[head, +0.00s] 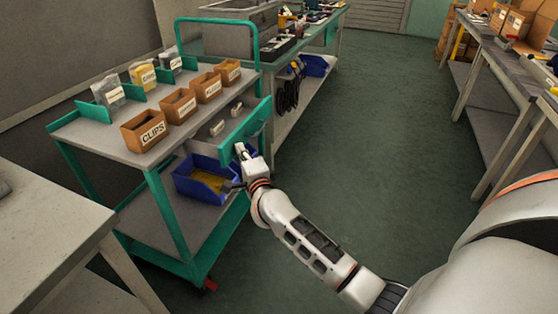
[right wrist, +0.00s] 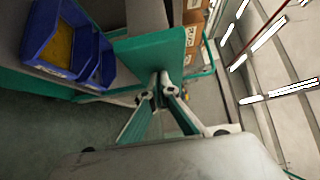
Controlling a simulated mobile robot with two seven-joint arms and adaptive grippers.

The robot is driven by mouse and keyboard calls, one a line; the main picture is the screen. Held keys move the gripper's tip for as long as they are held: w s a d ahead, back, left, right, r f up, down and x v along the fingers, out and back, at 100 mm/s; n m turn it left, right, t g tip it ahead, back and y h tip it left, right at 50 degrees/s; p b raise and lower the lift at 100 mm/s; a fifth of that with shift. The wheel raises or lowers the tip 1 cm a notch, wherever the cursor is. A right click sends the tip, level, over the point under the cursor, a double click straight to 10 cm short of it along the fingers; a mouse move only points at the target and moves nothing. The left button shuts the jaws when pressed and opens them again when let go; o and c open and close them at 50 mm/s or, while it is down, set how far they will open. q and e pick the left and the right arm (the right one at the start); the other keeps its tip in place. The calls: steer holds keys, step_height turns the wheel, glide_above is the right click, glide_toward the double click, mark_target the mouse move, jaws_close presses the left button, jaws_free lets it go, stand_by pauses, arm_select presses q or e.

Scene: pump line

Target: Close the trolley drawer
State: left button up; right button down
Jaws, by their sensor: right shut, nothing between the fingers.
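The trolley (head: 120,155) has a green frame and a grey top and stands at the left in the head view. Its drawer (head: 246,122) is pulled out to the right beneath the top, with a green front and small pale items inside. My right gripper (head: 240,150) is shut and empty at the near end of the drawer front. In the right wrist view, the closed fingertips (right wrist: 160,78) are at the green drawer front (right wrist: 150,55), touching or very close to it; I cannot tell which. My left gripper is not in view.
Labelled boxes, including a CLIPS box (head: 145,130), stand on the trolley top. A blue bin (head: 190,188) with yellow contents sits on the lower shelf. A bench (head: 55,235) is at the near left, and another (head: 490,50) at the right. Green floor between is clear.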

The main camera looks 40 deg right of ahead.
steer(key=w+a, duration=0.1)
steer(key=w, duration=0.1)
steer(key=w+a, duration=0.2)
steer(key=w, duration=0.1)
steer(key=w+a+b, duration=0.1)
steer(key=w, duration=0.1)
steer(key=shift+w+a+f, duration=0.2)
steer(key=shift+a+f, duration=0.05)
steer(key=shift+a, duration=0.05)
steer(key=w+a, duration=0.1)
steer(key=w, duration=0.2)
steer(key=shift+a, duration=0.35)
steer(key=shift+w+a+r+b, duration=0.15)
steer(key=shift+w+a+b, duration=0.1)
steer(key=shift+w+b, duration=0.1)
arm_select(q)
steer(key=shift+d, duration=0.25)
arm_select(e)
steer(key=shift+r, duration=0.15)
steer(key=shift+a+r, duration=0.1)
steer(key=shift+r, duration=0.1)
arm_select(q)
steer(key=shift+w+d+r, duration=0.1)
